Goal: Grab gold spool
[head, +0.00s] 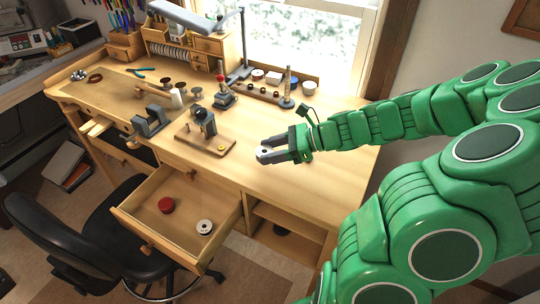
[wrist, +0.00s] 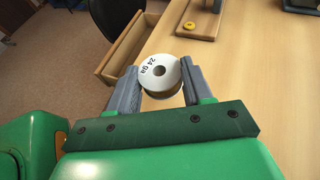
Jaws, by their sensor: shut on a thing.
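My gripper (head: 263,151) is shut on a spool (wrist: 158,76), with one grey jaw on each side of it. The spool has a round white face marked "24 ga", a dark centre hole and a brownish-gold side. In the head view only a small pale part of it shows between the jaws. The gripper is over the right part of the wooden workbench (head: 320,130); its exact height above the top is hard to tell.
An open drawer (head: 147,222) below holds a red round item (head: 166,205) and a white-faced spool (head: 205,227). A wooden board with a small tool (head: 203,122) stands left of my gripper. A black chair (head: 75,245) is in front. The bench's right part is mostly clear.

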